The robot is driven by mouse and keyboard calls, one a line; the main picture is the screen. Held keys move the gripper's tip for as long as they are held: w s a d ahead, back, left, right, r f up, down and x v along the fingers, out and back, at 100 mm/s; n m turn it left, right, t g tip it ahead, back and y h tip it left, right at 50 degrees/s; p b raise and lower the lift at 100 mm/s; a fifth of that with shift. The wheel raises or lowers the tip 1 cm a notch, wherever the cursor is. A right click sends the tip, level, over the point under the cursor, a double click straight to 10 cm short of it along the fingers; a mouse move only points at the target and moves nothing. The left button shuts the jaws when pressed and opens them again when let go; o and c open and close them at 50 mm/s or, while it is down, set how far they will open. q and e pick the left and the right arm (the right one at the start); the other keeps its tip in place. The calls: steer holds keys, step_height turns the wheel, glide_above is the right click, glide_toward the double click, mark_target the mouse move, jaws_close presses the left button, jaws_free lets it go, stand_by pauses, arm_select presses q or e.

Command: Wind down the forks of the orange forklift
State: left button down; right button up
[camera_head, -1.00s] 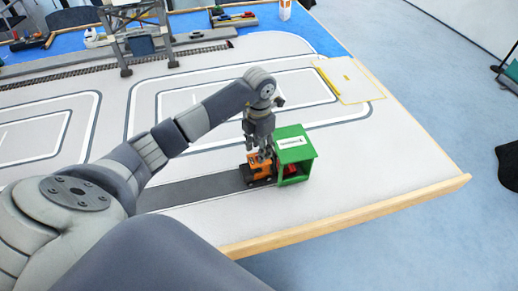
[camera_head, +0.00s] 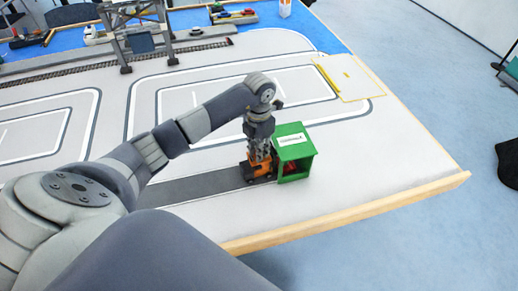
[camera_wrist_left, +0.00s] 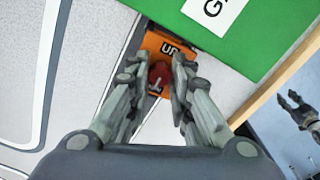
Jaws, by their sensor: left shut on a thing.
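The orange forklift (camera_head: 248,171) stands on the dark lane at the open green shed (camera_head: 291,140), its front toward the shed. My left gripper (camera_head: 259,158) points down on the forklift from above. In the left wrist view, its fingers stand on both sides of a red knob (camera_wrist_left: 159,78) on the forklift's orange roof (camera_wrist_left: 154,45) and are shut on it. The forks are hidden by the shed and gripper. What looks like my right gripper (camera_wrist_left: 298,112) hangs over the floor at the right of the left wrist view; its jaw state is unclear.
Something red shows inside the green shed, close to the forklift. The table's wooden edge (camera_head: 345,213) runs along the near side. A grey gantry crane (camera_head: 141,43) stands at the back left. The painted table top right of the shed is clear.

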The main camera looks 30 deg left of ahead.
stand_by(0.3)
arm_select(q)
steer(key=c, duration=1.4)
jaws_free()
steer(key=shift+c, duration=0.2)
step_height(320, 180, up, 12)
